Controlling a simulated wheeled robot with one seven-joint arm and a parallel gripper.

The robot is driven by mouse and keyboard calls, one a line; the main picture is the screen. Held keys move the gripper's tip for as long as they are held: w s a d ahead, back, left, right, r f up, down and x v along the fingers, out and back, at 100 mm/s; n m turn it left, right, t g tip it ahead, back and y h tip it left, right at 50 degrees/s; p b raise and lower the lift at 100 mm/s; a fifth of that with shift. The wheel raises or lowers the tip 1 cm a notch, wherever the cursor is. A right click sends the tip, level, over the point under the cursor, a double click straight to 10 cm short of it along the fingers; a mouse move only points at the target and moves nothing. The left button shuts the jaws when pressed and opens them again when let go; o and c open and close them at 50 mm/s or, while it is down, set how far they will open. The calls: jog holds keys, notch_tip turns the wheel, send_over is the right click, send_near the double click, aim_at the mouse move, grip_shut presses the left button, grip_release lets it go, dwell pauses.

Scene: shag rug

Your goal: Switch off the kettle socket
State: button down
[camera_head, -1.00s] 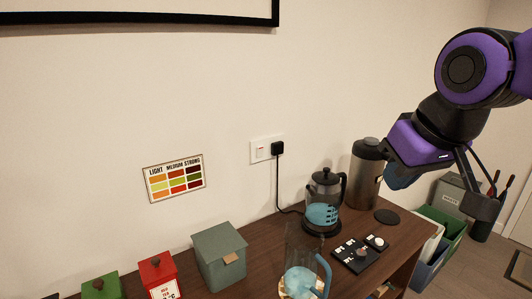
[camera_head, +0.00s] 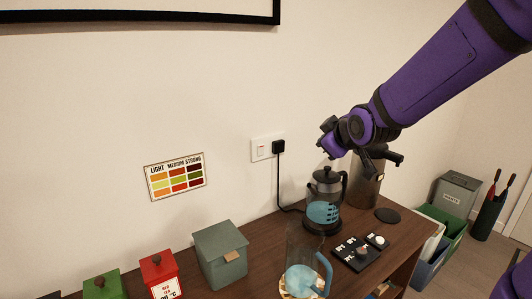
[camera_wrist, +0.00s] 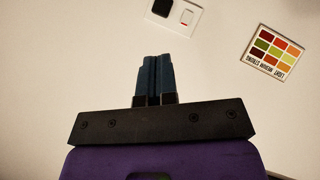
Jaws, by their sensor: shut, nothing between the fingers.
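The white wall socket (camera_head: 265,147) is above the back of the table, with a black plug (camera_head: 278,147) in its right part and a switch (camera_head: 261,149) marked in red in its left part. In the wrist view the socket is upside down at the top, with the plug (camera_wrist: 162,7) left and the switch (camera_wrist: 187,17) right. The glass kettle (camera_head: 325,201) holds blue liquid on a dark base. My gripper (camera_wrist: 153,58) is shut and empty, its blue fingers pointing toward the wall just below the socket in that view, apart from it. In the head view its fingertips are hard to make out.
A tall metal flask (camera_head: 367,178) stands close beneath my arm. A black cord (camera_head: 279,188) hangs from the plug to the table. A colour chart (camera_head: 176,177) is on the wall left of the socket.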

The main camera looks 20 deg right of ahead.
aim_at(262, 148)
jog(key=w+a+f+n+t+y, duration=0.2)
jog(key=w+f+n+t+y, duration=0.1)
jog(key=w+f+n, duration=0.2)
jog(key=w+a+f+n+t+y, duration=0.2)
jog(key=w+f+n+t+y, duration=0.1)
jog(key=f+n, duration=0.5)
jog(key=shift+w+a+f+n+t, duration=0.35)
jog(key=shift+w+n+t, duration=0.2)
jog(key=shift+w, duration=0.65)
jog(key=x, duration=1.3)
jog(key=shift+w+a, duration=0.1)
jog(key=shift+w, duration=0.2)
jog(key=shift+w+r, duration=0.1)
jog(key=shift+w, duration=0.1)
